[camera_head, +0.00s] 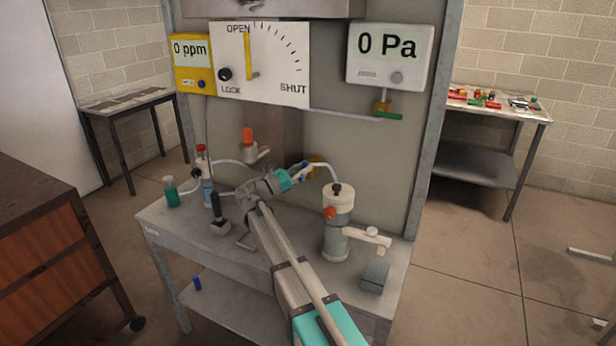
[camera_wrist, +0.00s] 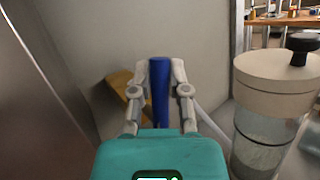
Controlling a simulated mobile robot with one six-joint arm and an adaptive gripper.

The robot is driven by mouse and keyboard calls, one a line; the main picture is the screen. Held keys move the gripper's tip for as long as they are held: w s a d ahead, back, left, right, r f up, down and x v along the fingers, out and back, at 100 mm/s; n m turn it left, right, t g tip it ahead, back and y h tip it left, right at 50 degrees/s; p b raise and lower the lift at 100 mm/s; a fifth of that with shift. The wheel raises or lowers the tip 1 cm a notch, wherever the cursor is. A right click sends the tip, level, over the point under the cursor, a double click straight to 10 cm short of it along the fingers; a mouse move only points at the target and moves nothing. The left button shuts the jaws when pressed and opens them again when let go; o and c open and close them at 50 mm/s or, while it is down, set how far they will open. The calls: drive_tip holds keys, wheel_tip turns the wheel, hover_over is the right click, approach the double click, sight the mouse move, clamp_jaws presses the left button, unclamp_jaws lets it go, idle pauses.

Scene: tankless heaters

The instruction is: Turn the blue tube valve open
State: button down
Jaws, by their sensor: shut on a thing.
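The blue tube valve handle (camera_wrist: 160,92) stands upright between the fingers of my gripper (camera_wrist: 160,66) in the wrist view. The fingers are shut on it, one on each side. A brass-yellow body (camera_wrist: 118,82) shows just behind and left of the handle, partly hidden by the left finger. In the head view my gripper (camera_head: 302,170) reaches over the bench to the brass-yellow valve body (camera_head: 317,161) near the back panel. The handle is mostly hidden by my fingers there. A pale tube runs right from the valve to the white-lidded vessel.
The white-lidded vessel (camera_head: 338,205) stands right of my gripper; it is close in the wrist view (camera_wrist: 275,100). A red-topped bottle (camera_head: 205,175), a green bottle (camera_head: 171,192) and a black-handled tool (camera_head: 218,212) stand left. The gauge reads 0 Pa (camera_head: 388,48).

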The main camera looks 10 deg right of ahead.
drive_tip(key=shift+a+f+n+t, duration=0.1)
drive_tip(key=shift+a+n+t, duration=0.05)
drive_tip(key=shift+n+t, duration=0.35)
drive_tip(key=c, duration=0.6)
unclamp_jaws()
drive_tip(key=shift+w, duration=0.1)
